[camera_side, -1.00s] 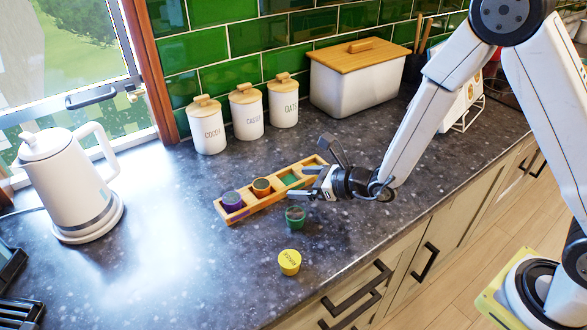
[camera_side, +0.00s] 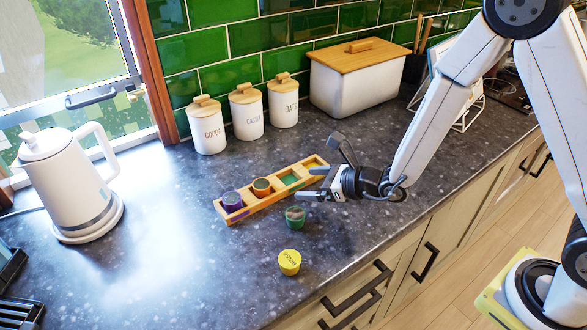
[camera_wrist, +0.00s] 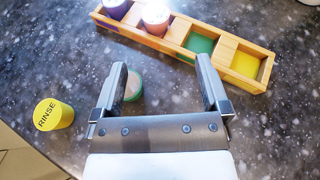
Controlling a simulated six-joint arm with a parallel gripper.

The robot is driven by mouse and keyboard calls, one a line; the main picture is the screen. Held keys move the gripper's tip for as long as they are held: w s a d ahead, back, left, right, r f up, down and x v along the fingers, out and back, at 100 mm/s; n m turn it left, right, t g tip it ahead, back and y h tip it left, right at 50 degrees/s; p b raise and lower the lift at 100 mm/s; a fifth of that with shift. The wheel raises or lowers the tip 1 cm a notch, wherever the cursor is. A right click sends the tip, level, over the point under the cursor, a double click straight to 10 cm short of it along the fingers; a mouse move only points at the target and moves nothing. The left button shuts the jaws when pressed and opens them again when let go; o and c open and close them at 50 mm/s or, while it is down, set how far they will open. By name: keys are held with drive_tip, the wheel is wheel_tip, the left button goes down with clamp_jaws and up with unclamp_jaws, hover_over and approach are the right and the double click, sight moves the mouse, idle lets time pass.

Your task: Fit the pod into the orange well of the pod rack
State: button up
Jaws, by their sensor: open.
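The pod rack (camera_side: 246,212) is a light wooden strip of square wells on the counter. An orange-brown pod (camera_side: 261,187) sits upright in its second well, beside a purple pod (camera_side: 232,201) in the end well. Both tops show in the wrist view, the orange pod's pale with glare (camera_wrist: 155,17). The orange well's floor is hidden under its pod. The green well (camera_wrist: 199,43) and yellow well (camera_wrist: 245,64) look empty. My gripper (camera_wrist: 162,64) is open and empty, apart from the rack on its near side.
A green pod (camera_side: 295,217) stands on the counter, partly behind a finger in the wrist view. A yellow pod marked RINSE (camera_side: 289,262) lies nearer the front. Canisters (camera_side: 246,112), a bread bin (camera_side: 355,85) and a kettle (camera_side: 66,185) stand around.

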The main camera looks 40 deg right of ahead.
drive_tip(key=shift+s+a+r+n+g+y, duration=0.2)
drive_tip(key=shift+s+a+n+g+y, duration=0.1)
drive_tip(key=shift+s+a+n+y, duration=0.25)
drive_tip(key=s+n+g, duration=0.9)
drive_tip(key=s+n, duration=0.3)
drive_tip(key=n, duration=0.2)
drive_tip(key=s+d+r+n+h, duration=0.1)
drive_tip(key=d+n+h, duration=0.2)
drive_tip(key=d+n, duration=0.3)
drive_tip(key=s+d+r+n+h, duration=0.1)
drive_tip(key=d+r+n+h, duration=0.1)
drive_tip(key=d+n+h, duration=0.2)
drive_tip(key=d+n, duration=0.3)
drive_tip(key=n, duration=0.1)
drive_tip(key=shift+s+d, duration=0.25)
drive_tip(key=shift+s, duration=0.05)
